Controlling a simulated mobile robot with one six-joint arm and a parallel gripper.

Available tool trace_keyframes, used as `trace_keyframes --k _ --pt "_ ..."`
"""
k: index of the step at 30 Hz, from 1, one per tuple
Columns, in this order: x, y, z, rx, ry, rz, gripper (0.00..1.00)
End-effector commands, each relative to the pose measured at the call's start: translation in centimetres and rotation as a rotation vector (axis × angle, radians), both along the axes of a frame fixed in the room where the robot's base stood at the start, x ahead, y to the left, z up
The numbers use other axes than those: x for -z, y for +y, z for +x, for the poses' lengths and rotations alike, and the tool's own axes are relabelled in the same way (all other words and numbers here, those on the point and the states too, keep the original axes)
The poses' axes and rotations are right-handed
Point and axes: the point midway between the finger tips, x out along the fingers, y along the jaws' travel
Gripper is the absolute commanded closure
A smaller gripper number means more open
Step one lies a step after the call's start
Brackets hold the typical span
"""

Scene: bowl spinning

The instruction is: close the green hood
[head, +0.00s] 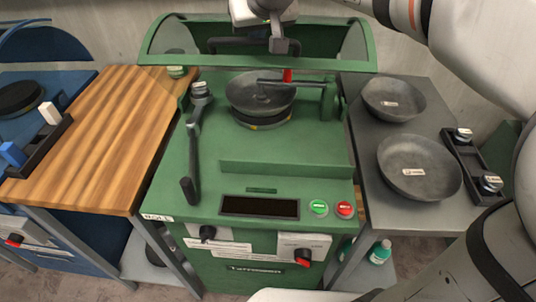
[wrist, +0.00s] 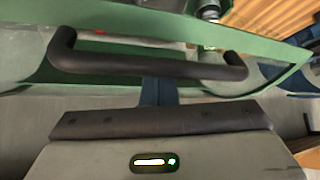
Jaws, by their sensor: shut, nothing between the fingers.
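The green hood (head: 160,42) stands raised over the green machine (head: 275,185), with a clear panel in a green frame. Its black bar handle (head: 228,44) is partly hidden by my gripper in the head view. In the wrist view the handle (wrist: 150,68) runs across the picture just beyond my gripper, with the green hood frame (wrist: 110,48) behind it. My gripper (head: 284,46) is shut and empty at the hood's upper middle, close to the handle. Whether it touches the handle is unclear.
A dark bowl (head: 261,92) sits inside the machine under the hood. A lever (head: 192,150) stands at the left. Two grey bowls (head: 418,166) (head: 394,98) lie on the grey table at right. A wooden table (head: 110,130) at left has clear space.

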Motion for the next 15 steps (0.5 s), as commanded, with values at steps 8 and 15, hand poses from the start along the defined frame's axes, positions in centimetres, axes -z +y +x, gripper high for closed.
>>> trace_keyframes --k 8,15 --pt "1.3 0.0 -2.2 -0.001 0.000 0.001 1.00" --pt "1.8 0.0 -2.9 -0.001 0.002 -0.001 1.00"
